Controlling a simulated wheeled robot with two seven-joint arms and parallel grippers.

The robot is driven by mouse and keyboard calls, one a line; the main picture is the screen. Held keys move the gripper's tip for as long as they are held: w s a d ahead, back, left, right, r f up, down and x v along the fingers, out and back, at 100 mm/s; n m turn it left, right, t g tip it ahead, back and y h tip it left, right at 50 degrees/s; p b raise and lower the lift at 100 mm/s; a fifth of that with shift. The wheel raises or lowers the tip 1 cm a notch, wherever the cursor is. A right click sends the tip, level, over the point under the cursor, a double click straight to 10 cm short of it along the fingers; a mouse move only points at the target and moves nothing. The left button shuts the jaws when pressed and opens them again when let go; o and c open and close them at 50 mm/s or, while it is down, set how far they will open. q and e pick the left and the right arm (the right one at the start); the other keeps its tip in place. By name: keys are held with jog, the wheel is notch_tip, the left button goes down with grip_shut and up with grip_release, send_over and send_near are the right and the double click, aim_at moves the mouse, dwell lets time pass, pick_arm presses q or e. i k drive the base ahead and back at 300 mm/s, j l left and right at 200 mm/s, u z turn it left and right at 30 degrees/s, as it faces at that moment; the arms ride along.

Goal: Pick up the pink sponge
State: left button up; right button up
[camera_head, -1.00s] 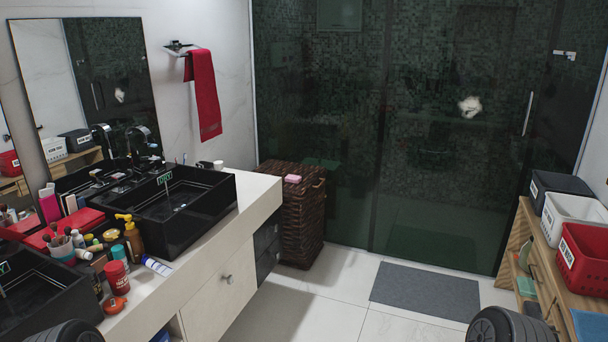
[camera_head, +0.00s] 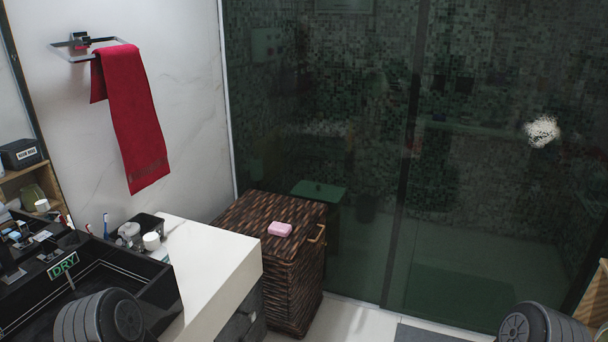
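The pink sponge (camera_head: 280,229) lies on the lid of a dark brown wicker basket (camera_head: 291,272), near the middle of the head view. Nothing touches the sponge from above. Rounded grey parts of my own arms show at the bottom left and bottom right. Neither of my grippers is in the picture.
A white counter (camera_head: 212,267) with a black sink (camera_head: 150,285) stands left of the basket. Small toiletries (camera_head: 139,235) sit at the counter's back. A red towel (camera_head: 134,120) hangs on the wall. A dark glass shower wall (camera_head: 470,200) rises behind the basket. A grey mat (camera_head: 425,334) lies on the floor.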

aim_at(279, 229)
jog(key=i+j+z, duration=0.1)
jog(key=i+z, duration=0.15)
jog(key=i, duration=0.3)
jog(key=i+j+z, duration=0.3)
jog(key=i, duration=0.25)
jog(key=i+j+z, duration=0.25)
jog(key=i, duration=0.25)
